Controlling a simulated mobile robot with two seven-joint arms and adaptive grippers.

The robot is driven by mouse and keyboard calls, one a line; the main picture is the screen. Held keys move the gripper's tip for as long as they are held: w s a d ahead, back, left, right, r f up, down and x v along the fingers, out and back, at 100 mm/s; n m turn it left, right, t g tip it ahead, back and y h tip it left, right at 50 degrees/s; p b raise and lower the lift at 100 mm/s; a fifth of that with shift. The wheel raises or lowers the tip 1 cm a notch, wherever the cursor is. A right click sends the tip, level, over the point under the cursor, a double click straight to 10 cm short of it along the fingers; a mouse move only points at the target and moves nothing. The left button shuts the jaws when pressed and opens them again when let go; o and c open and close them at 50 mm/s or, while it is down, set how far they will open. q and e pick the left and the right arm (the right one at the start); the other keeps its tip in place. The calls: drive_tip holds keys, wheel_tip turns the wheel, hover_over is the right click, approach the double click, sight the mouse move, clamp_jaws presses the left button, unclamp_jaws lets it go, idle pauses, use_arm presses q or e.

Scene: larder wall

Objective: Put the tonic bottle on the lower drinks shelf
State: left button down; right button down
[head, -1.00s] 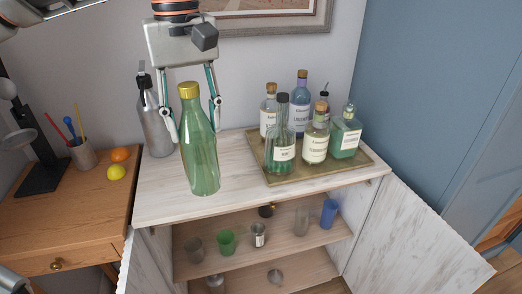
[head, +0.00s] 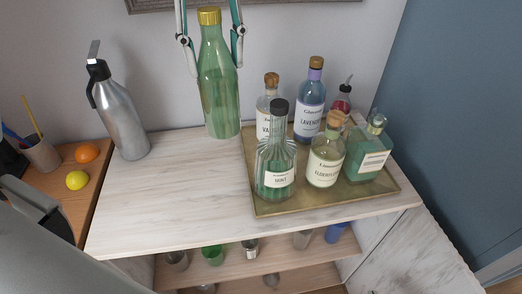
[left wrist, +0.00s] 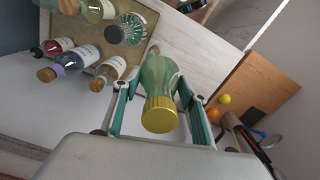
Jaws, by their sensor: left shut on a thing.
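The tonic bottle appears to be the green glass bottle with a gold cap (head: 220,95). It is nearly upright above the back part of the cabinet top; I cannot tell whether its base touches. It also shows end-on, cap towards the camera, in the left wrist view (left wrist: 160,112). My left gripper (head: 211,55) is shut on it, one finger on each side below the cap. Below the top, the open cabinet has a shelf (head: 225,267) with several cups and a lower board (head: 300,284), partly cut off by the frame. My right gripper is not in view.
A brass tray (head: 262,207) with several labelled bottles stands right on the cabinet top (head: 165,200). A steel siphon (head: 122,120) stands at left. The top's front left is clear. The open cabinet door (head: 410,255) juts out at right. A lemon and an orange lie on the side table.

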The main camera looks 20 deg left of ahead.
use_arm(q)
drive_tip(key=shift+w, duration=0.3)
drive_tip(key=shift+w+f, duration=0.1)
drive_tip(key=shift+f, duration=0.25)
drive_tip(key=b, duration=0.1)
hover_over(225, 124)
drive_tip(key=w+a, duration=0.2)
drive_tip(key=w, duration=0.1)
wheel_tip(225, 124, down, 5)
drive_tip(key=shift+f, duration=0.1)
wheel_tip(225, 124, down, 9)
drive_tip(key=shift+w+b, duration=0.1)
drive_tip(key=shift+b, duration=0.5)
drive_tip(key=shift+f, duration=0.4)
wheel_tip(225, 124, down, 4)
drive_tip(key=shift+f, duration=0.1)
drive_tip(key=c, duration=1.2)
unclamp_jaws()
drive_tip(key=shift+f, duration=0.1)
